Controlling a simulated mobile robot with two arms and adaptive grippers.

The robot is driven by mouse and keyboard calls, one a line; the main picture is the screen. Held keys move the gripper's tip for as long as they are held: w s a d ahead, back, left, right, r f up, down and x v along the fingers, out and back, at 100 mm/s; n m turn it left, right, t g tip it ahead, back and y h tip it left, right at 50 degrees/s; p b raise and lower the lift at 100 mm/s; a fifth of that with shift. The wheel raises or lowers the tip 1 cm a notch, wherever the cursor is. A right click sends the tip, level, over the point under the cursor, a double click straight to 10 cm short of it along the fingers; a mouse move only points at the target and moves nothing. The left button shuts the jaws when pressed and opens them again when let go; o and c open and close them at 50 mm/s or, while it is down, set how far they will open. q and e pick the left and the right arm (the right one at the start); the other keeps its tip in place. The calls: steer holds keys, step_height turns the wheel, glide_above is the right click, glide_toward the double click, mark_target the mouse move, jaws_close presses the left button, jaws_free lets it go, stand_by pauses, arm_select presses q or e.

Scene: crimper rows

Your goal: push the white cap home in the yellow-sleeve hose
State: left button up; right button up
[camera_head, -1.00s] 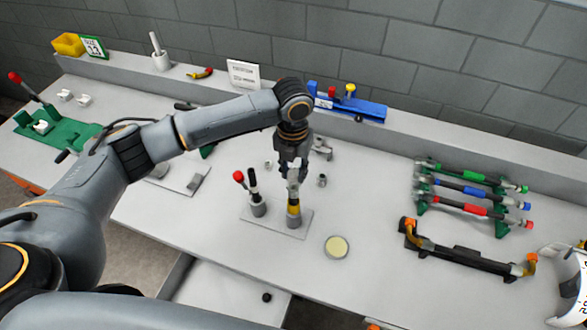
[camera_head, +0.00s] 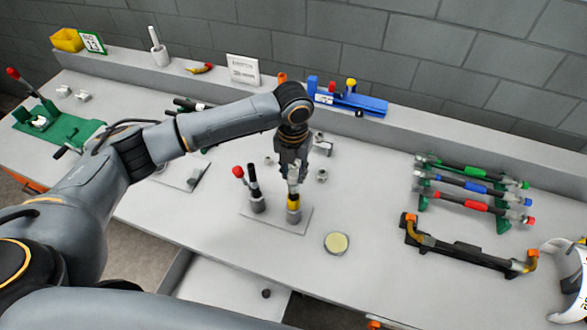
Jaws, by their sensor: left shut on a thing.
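The yellow-sleeve hose (camera_head: 293,201) stands upright in a grey holder on a light base plate (camera_head: 272,222) near the table's middle. My left gripper (camera_head: 293,170) points down directly above it and is shut. A pale piece, apparently the white cap (camera_head: 294,180), shows between the fingertips and the hose top. It is too small and too covered by the fingers to tell how far it sits in the hose. My right gripper is not in view.
A dark hose and a red-knobbed lever (camera_head: 238,172) stand just left on the same plate. A round pale-yellow dish (camera_head: 337,243) lies to the right. A rack of coloured hoses (camera_head: 470,190) and a black fixture (camera_head: 465,252) stand further right.

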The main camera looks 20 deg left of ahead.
mark_target(293, 174)
arm_select(q)
steer(key=shift+f, duration=0.25)
steer(key=o, duration=0.8)
steer(key=shift+r, duration=0.1)
step_height(293, 174, up, 12)
stand_by(0.4)
